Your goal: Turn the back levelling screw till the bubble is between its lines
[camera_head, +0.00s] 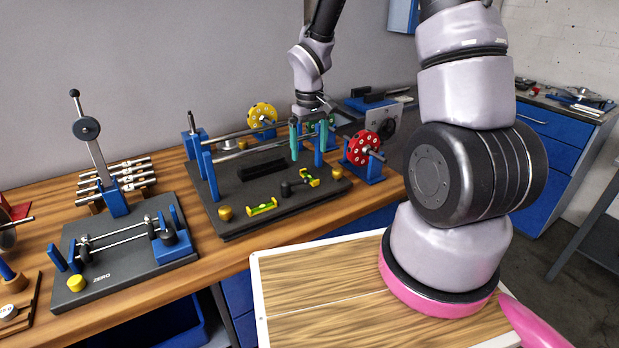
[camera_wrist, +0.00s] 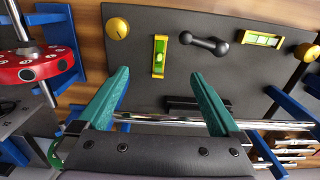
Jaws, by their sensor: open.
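The balancing stand's dark base plate (camera_head: 240,222) carries two yellow-green levels, one at the front left (camera_head: 261,206) and one at the right (camera_head: 309,178). They also show in the wrist view, at the right (camera_wrist: 263,38) and near the middle (camera_wrist: 160,55). Their bubbles are too small to read against the lines. Brass screws stand at the plate's front left (camera_head: 225,212) and right (camera_head: 336,172). I cannot make out the back levelling screw for certain. My gripper (camera_head: 302,142), with teal fingers, is open and empty above the back right of the plate; its fingers spread wide in the wrist view (camera_wrist: 158,76).
A steel shaft (camera_head: 235,134) on blue posts runs along the stand near my fingers. A red rotor (camera_head: 362,148) stands to the right, a yellow one (camera_head: 262,115) behind. A black handle (camera_head: 294,187) lies between the levels. Another fixture (camera_head: 120,285) stands left.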

